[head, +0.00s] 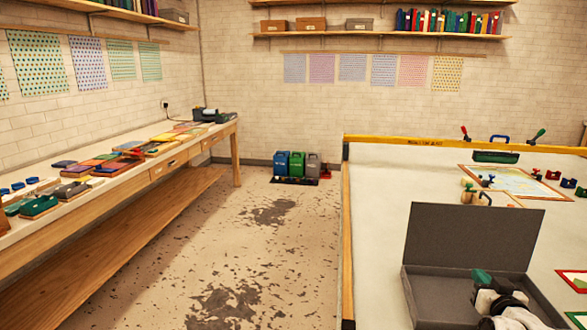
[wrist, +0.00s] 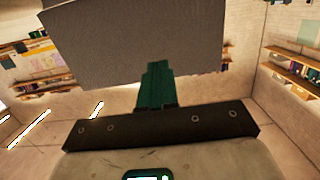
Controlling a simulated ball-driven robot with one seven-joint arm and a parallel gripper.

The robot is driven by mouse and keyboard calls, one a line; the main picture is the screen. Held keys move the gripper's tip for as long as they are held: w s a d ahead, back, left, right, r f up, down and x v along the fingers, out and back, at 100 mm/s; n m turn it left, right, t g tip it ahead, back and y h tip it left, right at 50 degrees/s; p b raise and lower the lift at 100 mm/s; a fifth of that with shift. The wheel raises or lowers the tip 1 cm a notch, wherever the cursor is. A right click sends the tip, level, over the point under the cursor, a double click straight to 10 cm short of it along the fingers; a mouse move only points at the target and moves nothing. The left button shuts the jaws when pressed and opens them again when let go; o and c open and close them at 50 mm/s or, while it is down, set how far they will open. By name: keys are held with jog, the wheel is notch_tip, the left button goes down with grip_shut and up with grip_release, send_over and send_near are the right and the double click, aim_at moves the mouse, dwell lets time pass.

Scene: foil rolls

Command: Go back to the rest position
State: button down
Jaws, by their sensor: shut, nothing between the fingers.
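My gripper (head: 481,276) is at the lower right of the head view, at the open dark grey box (head: 411,296) on the white worktable. Its green fingers are shut and empty; in the wrist view the shut fingers (wrist: 155,85) stand at the centre in front of a dark bar. The box's raised lid (head: 470,237) stands up behind my gripper. A large grey panel (wrist: 130,38), seemingly this lid, fills the upper middle of the wrist view. My gripper and arm hide part of the box's inside. I cannot make out any foil roll.
The white worktable (head: 385,200) has a yellow back edge and carries framed sheets (head: 513,183), clamps and small blocks. A long wooden bench (head: 110,185) with coloured pads runs along the left wall. Bins (head: 297,165) stand at the back. The worn floor between is clear.

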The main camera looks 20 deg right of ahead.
jog(key=shift+s, duration=0.1)
jog(key=a+f+y, duration=0.1)
jog(key=a+f, duration=0.1)
jog(key=a, duration=0.2)
jog(key=a+f+n+g+y, duration=0.1)
jog(key=a+f, duration=0.2)
jog(key=a, duration=0.1)
jog(key=a+f+n+g+y, duration=0.1)
jog(key=a+f+y, duration=0.1)
jog(key=a, duration=0.3)
jog(key=shift+s+f, duration=0.4)
jog(key=shift+f, duration=0.35)
jog(key=s+a+f+n+g+y, duration=0.1)
jog(key=s+a+f+g+y, duration=0.15)
jog(key=s+a+f, duration=0.4)
jog(key=s+a+f+n+g+y, duration=0.2)
jog(key=s+a+f+g, duration=0.15)
jog(key=s+a, duration=0.65)
jog(key=s+a+g, duration=0.4)
jog(key=s+a, duration=0.2)
jog(key=s, duration=0.3)
jog(key=shift+s+a+n+g, duration=0.25)
jog(key=shift+s+n+g, duration=0.1)
jog(key=shift+n+g, duration=0.05)
jog(key=shift+r, duration=0.1)
